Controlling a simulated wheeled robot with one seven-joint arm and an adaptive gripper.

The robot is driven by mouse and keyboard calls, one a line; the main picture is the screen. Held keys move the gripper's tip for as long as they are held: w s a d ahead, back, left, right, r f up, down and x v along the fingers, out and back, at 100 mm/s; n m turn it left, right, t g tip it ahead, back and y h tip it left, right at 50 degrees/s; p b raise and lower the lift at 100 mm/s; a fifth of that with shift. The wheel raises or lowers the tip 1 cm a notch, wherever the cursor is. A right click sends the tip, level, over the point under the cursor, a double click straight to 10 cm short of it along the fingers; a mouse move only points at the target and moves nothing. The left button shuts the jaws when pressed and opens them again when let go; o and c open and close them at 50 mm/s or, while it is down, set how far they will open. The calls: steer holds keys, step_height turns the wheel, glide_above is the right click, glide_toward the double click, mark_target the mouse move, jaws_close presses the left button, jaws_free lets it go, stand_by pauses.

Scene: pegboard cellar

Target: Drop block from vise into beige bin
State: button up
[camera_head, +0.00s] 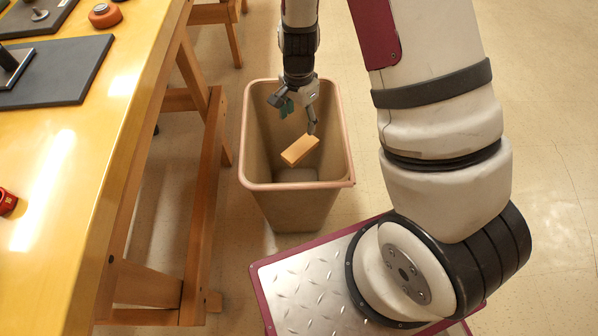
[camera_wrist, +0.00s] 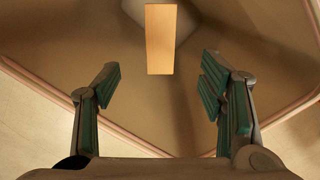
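The block (camera_head: 300,150) is a light orange-tan wooden piece. In the head view it shows inside the opening of the beige bin (camera_head: 246,130), tilted. In the wrist view the block (camera_wrist: 161,40) is beyond my fingertips, with the bin's inside behind it. My gripper (camera_head: 297,112) is over the bin mouth, pointing down. In the wrist view my gripper (camera_wrist: 160,88) has its green-padded fingers wide apart with nothing between them. The block is clear of both fingers. Whether it touches the bin's inside cannot be told. The vise is not clearly identifiable in these views.
A yellow-topped wooden workbench (camera_head: 100,150) stands to the left of the bin. On it are a dark mat (camera_head: 65,85), an orange round object (camera_head: 105,15) and a red object (camera_head: 7,201) at the left edge. Bare floor (camera_head: 545,120) lies to the right.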

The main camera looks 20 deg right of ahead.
steer(key=shift+r, duration=0.1)
step_height(320, 180, up, 12)
stand_by(0.6)
stand_by(0.4)
